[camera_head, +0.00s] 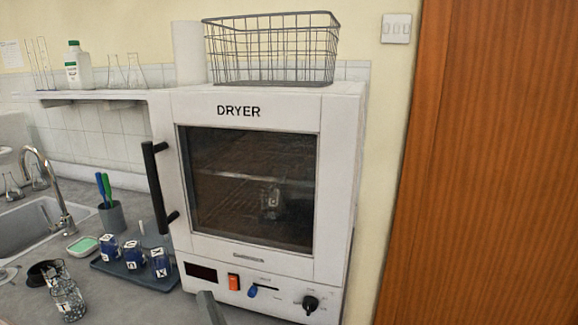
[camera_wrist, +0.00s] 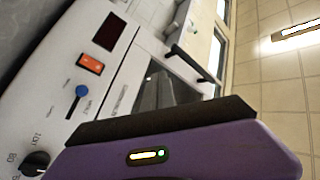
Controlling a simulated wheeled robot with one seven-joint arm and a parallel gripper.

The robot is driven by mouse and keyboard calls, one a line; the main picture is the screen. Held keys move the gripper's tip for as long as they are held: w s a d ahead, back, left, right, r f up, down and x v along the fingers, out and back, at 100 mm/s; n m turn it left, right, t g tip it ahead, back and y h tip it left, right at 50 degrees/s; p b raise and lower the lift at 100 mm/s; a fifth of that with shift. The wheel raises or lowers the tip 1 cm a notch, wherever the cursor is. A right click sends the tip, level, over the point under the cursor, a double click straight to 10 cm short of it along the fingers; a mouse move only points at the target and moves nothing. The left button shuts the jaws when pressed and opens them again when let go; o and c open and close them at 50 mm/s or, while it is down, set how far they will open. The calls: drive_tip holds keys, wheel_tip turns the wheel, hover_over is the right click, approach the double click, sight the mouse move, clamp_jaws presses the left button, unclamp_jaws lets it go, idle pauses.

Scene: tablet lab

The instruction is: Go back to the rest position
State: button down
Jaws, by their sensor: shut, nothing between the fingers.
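My gripper (camera_wrist: 165,122) shows in the wrist view as a purple body with a dark edge, across the lower part of the picture. It is shut and holds nothing. It is in front of the white dryer (camera_head: 343,190), whose control panel and window show behind it. The dryer door looks closed, with its black handle (camera_head: 156,185) on the left. A small glass-like object (camera_head: 270,202) shows dimly behind the dark window. A grey piece at the bottom of the head view may be part of my arm.
A blue tray (camera_head: 112,268) with several labelled blue-filled beakers stands left of the dryer. A sink (camera_head: 30,222) with a tap is at the far left. A wire basket (camera_head: 272,48) sits on top of the dryer.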

drive_tip(key=s+d+f+n+h, duration=0.2)
drive_tip(key=s+d+f, duration=0.2)
drive_tip(key=s+d, duration=0.55)
drive_tip(key=s+d+f+n+h, duration=0.1)
drive_tip(key=s+d+f+n, duration=0.2)
drive_tip(key=s+d, duration=0.7)
drive_tip(key=s+d+f+m+g+h, duration=0.1)
drive_tip(key=s+d+h, duration=0.3)
drive_tip(key=s+d, duration=0.3)
drive_tip(key=s+d+f+m+g+h, duration=0.1)
drive_tip(key=s+d+m+g+h, duration=0.1)
drive_tip(key=s+d, duration=0.6)
drive_tip(key=s+h, duration=0.1)
drive_tip(key=s, duration=0.4)
drive_tip(key=shift+s+d+f+m+h, duration=0.25)
drive_tip(key=shift+m+h, duration=0.05)
drive_tip(key=shift+h, duration=0.1)
